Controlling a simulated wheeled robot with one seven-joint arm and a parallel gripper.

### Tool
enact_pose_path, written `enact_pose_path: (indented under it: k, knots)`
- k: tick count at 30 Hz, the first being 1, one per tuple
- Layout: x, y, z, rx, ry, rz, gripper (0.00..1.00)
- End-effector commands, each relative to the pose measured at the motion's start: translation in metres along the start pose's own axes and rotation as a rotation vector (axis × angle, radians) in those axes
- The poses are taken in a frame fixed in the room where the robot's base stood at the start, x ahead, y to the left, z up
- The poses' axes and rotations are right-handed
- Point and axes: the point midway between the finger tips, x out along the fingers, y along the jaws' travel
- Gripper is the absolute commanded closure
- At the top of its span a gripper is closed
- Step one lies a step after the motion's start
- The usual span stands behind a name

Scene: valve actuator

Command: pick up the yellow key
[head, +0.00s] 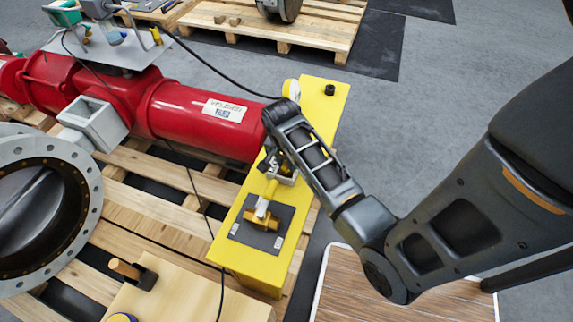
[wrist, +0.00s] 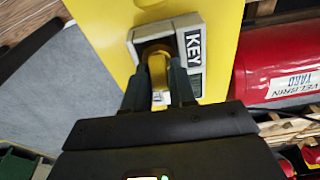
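The yellow key (wrist: 158,70) sits in a light grey holder marked KEY (wrist: 193,45) on the yellow block. In the wrist view my gripper (wrist: 157,76) has one finger on each side of the key, with small gaps showing, so it looks open around it. Whether either fingertip touches the key is hard to tell. In the head view my gripper (head: 272,163) is low over the yellow block (head: 322,118), at the holder (head: 286,178). The key is mostly hidden there by my gripper and arm.
A black plate (head: 242,236) with a yellow fitting and a metal part (head: 262,206) lies just in front of the holder. A red cylinder (head: 200,115) runs to the left. A cable hangs past the block. Grey floor (head: 400,150) is free on the right.

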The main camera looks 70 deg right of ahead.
Motion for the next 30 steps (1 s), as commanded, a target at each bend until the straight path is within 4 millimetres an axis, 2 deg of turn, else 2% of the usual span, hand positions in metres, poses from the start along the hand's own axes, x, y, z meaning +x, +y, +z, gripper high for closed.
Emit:
enact_pose_path:
  k: [1,6,8,22,26,30]
  knots:
    - [0.0,0.0,0.0,0.0,0.0,0.0,0.8]
    - [0.0,0.0,0.0,0.0,0.0,0.0,0.96]
    - [0.0,0.0,0.0,0.0,0.0,0.0,1.0]
    - [-0.003,0.0,0.0,0.0,0.0,0.0,1.0]
    - [-0.013,-0.001,-0.002,0.0,0.001,-0.002,1.0]
    - [-0.033,-0.001,-0.005,0.0,0.002,-0.002,1.0]
